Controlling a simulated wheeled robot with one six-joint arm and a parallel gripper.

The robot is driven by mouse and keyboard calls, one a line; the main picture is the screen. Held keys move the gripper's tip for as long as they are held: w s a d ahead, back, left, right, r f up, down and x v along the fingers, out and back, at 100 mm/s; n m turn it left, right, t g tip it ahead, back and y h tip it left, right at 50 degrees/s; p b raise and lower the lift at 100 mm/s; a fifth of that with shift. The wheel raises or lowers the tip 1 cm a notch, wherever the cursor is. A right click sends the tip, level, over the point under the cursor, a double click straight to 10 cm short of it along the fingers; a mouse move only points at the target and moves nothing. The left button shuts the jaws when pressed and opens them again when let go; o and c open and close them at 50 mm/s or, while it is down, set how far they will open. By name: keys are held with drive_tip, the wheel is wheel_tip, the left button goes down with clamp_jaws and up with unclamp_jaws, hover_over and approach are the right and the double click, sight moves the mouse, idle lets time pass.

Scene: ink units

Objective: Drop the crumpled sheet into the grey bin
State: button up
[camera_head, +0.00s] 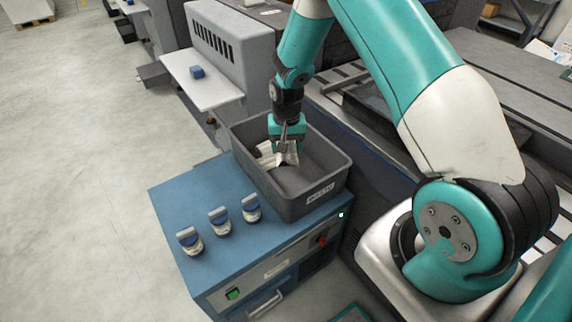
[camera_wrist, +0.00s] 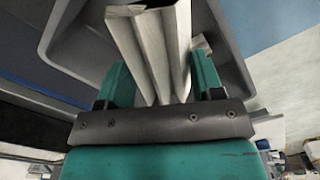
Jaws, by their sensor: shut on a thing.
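The crumpled sheet (camera_head: 289,155) is off-white with folded ridges. My gripper (camera_head: 287,145) is shut on it, pointing down over the grey bin (camera_head: 320,205). In the head view the sheet shows within the outline of the bin's opening. How far it is above the bin's floor I cannot tell. In the wrist view the sheet's pleats (camera_wrist: 150,50) stand between the teal fingers of my gripper (camera_wrist: 160,85), and the bin's grey wall (camera_wrist: 75,45) shows beyond. Another pale piece lies beside the held sheet in the bin, partly hidden; I cannot tell whether it is separate.
The bin stands on a blue cabinet (camera_head: 180,205) with a label on the bin's front. Several small blue-and-white units (camera_head: 218,220) stand on the cabinet left of the bin. A grey machine with a white shelf (camera_head: 203,82) is behind. Open floor (camera_head: 80,150) lies to the left.

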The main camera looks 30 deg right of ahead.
drive_tip(key=w+d+m+b, duration=0.3)
drive_tip(key=w+d+m, duration=0.4)
drive_tip(key=w+d, duration=0.15)
wheel_tip(320, 180, down, 7)
drive_tip(key=a+b, duration=0.1)
drive_tip(key=b, duration=0.2)
drive_tip(key=shift+w+r, duration=0.15)
drive_tip(key=shift+r, duration=0.05)
drive_tip(key=o, duration=1)
wheel_tip(320, 180, up, 18)
drive_tip(key=b, duration=0.1)
drive_tip(key=shift+f, duration=0.25)
